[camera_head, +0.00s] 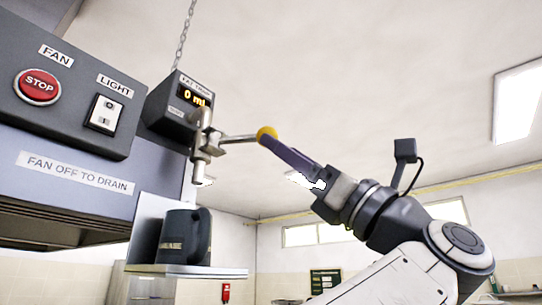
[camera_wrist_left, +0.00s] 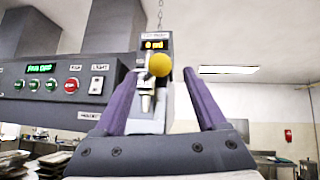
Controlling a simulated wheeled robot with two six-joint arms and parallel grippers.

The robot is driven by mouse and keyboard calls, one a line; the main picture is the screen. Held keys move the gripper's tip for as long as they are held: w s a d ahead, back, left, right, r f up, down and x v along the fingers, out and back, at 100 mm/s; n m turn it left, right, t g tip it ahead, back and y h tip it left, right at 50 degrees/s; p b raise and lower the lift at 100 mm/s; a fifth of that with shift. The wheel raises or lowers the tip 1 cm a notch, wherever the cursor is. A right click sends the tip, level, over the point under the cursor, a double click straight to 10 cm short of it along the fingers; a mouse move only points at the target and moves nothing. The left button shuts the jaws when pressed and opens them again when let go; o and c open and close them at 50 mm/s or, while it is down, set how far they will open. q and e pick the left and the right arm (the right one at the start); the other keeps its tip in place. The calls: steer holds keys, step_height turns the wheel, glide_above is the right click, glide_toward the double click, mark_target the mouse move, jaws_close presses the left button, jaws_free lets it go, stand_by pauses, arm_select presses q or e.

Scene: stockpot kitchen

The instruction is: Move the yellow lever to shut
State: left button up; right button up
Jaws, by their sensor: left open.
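The yellow lever's ball knob (camera_head: 266,133) sits at the end of a metal rod (camera_head: 236,139) that sticks out from a metal tap (camera_head: 205,140). The tap is under a dark box with a "0 ml" display (camera_head: 188,108). My left gripper (camera_head: 268,141) comes in from the right, its purple fingers at the knob. In the left wrist view the yellow knob (camera_wrist_left: 159,64) shows between the tips of the open fingers (camera_wrist_left: 160,80), a little above their middle. I cannot tell whether a finger touches it. My right gripper is not in view.
A dark mug (camera_head: 184,238) stands on a shelf (camera_head: 190,270) below the tap. A grey hood panel (camera_head: 70,85) with a red STOP button (camera_head: 38,86) and a light switch (camera_head: 104,114) is at the left. A chain (camera_head: 186,35) hangs above the display box. The right side is open.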

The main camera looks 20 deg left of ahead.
mark_target(243, 138)
arm_select(q)
steer(key=p+x, duration=0.4)
steer(key=x, duration=0.3)
steer(key=shift+a+r+p, duration=0.15)
steer(key=shift+r+p, duration=0.2)
steer(key=shift+r, duration=0.05)
steer(key=shift+w+a+r, duration=0.1)
steer(key=shift+a+r, duration=0.15)
steer(key=shift+a, duration=0.2)
jaws_close()
stand_by(0.5)
